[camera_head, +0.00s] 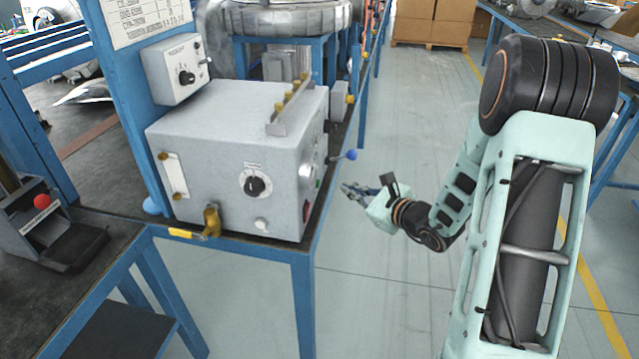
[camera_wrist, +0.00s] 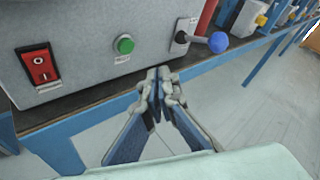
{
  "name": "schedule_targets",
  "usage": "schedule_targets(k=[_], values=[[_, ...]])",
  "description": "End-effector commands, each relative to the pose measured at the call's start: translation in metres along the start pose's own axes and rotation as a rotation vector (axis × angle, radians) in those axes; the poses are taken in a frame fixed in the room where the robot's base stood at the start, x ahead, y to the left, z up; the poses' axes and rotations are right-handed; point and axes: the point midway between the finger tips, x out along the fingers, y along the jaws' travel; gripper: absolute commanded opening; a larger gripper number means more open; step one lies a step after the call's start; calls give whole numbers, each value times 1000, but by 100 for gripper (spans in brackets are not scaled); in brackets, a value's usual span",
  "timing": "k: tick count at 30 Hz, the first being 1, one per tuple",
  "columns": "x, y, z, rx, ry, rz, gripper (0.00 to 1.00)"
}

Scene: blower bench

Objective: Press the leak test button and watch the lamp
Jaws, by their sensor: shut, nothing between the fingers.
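A green round button (camera_wrist: 124,44) with a small label under it sits on the side face of the grey box (camera_head: 225,150). A red rocker switch (camera_wrist: 40,66) is left of it. A lever with a blue ball knob (camera_wrist: 218,42) is to its right; the knob also shows in the head view (camera_head: 350,155). My gripper (camera_wrist: 158,76) is shut and empty, its tips in front of that face, right of and below the button and apart from it in the picture. In the head view, my gripper (camera_head: 349,191) is right of the box. I cannot make out a lit lamp.
The box stands on a blue-framed bench (camera_head: 275,249). Its front has a black dial (camera_head: 255,185) and a brass valve with a yellow handle (camera_head: 211,221). A smaller control box (camera_head: 175,68) is above. The aisle floor (camera_head: 405,120) beside my arm is clear.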

Motion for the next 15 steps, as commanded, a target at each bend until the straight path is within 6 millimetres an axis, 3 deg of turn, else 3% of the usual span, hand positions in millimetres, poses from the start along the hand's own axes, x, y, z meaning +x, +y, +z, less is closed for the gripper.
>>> schedule_targets(k=[6,15], values=[[20,15,12,-3,-1,1,0],[28,20,20,-1,0,0,0]])
